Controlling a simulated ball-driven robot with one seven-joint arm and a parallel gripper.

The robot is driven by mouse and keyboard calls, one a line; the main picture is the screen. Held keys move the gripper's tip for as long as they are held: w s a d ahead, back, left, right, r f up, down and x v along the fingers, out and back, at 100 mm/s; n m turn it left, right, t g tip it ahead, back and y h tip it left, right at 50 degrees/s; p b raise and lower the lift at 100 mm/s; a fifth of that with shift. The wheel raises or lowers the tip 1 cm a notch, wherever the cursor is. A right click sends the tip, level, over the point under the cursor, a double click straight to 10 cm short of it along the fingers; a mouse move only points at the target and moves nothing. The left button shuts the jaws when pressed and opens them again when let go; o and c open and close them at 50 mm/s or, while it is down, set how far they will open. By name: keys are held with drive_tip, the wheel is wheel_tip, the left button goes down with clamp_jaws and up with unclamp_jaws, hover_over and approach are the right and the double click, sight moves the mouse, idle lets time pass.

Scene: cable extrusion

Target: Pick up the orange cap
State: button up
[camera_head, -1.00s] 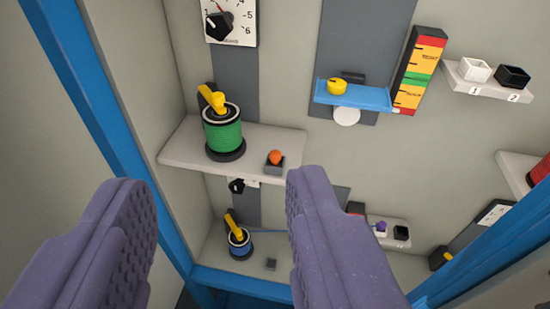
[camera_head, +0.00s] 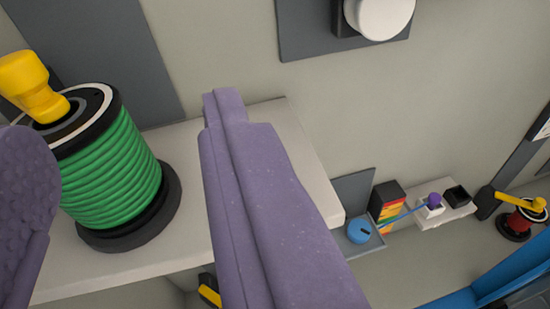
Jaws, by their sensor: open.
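The orange cap does not show now. A second ago it sat on a small dark holder on the shelf, right of the green spool; my right finger now covers part of that area. My gripper (camera_head: 122,118) is open, with its two purple fingers wide apart and nothing seen between them but the spool and shelf. The left finger is cut off by the left edge. The green spool (camera_head: 115,175) stands upright on the pale shelf (camera_head: 298,165), beyond and between the fingers.
A yellow handle (camera_head: 32,88) tops the green spool. A white round part (camera_head: 380,14) juts from a grey wall panel above. Lower right are a blue round part (camera_head: 359,231), a purple-topped white holder (camera_head: 431,206), a black box (camera_head: 457,195) and a red spool (camera_head: 518,222).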

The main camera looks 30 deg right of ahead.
drive_tip(key=d+f+m+g+h+p, duration=0.1)
drive_tip(key=d+f+h, duration=0.25)
drive_tip(key=f, duration=0.35)
drive_tip(key=shift+h, duration=0.35)
drive_tip(key=x, duration=0.7)
drive_tip(key=shift+w+f+b, duration=0.15)
drive_tip(key=shift+b, duration=0.2)
clamp_jaws()
